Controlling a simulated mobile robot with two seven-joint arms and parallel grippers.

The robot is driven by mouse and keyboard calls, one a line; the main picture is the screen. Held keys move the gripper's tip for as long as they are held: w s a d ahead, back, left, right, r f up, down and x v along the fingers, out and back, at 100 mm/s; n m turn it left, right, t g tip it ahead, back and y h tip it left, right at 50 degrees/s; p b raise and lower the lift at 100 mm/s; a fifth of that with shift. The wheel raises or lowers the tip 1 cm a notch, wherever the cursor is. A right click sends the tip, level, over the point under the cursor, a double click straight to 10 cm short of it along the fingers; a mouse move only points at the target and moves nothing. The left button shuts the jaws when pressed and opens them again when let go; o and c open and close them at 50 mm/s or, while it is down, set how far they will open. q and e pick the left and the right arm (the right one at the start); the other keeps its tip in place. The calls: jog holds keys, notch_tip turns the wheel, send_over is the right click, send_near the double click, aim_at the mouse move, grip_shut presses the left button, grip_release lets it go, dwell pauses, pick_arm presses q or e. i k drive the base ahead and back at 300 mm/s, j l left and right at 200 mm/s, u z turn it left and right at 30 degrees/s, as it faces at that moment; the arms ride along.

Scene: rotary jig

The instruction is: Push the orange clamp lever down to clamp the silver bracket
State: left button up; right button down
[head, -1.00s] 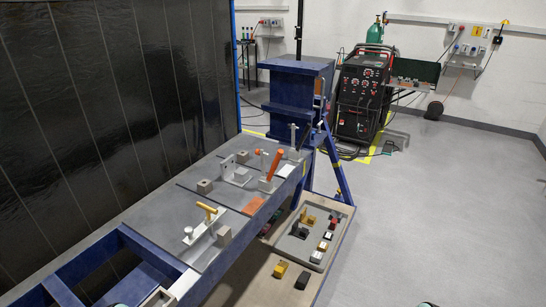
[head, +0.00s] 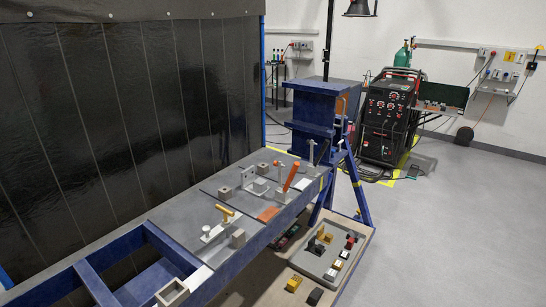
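The orange clamp lever (head: 291,177) stands raised and leans to the right on the far part of the jig table (head: 172,213). The silver bracket (head: 257,185) is just left of the lever, an upright plate with holes on the table. A smaller orange part (head: 277,163) shows behind the bracket. Whether the clamp touches the bracket is too small to tell. Neither of my grippers is in view.
A yellow-handled clamp (head: 225,213) and grey blocks (head: 238,238) sit on the nearer plate. A tray (head: 312,266) of small parts lies on the lower shelf at right. A blue column (head: 313,112) stands behind.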

aim_at(295, 168)
jog(key=i+l+u, duration=0.3)
jog(key=l+u, duration=0.2)
jog(key=i+l+u, duration=0.25)
jog(key=l+u, duration=0.2)
jog(key=i+l+u, duration=0.1)
jog(key=l+u, duration=0.85)
jog(key=l, duration=0.25)
jog(key=k+l+u, duration=0.1)
jog(key=l+u, duration=0.4)
jog(key=l, duration=0.15)
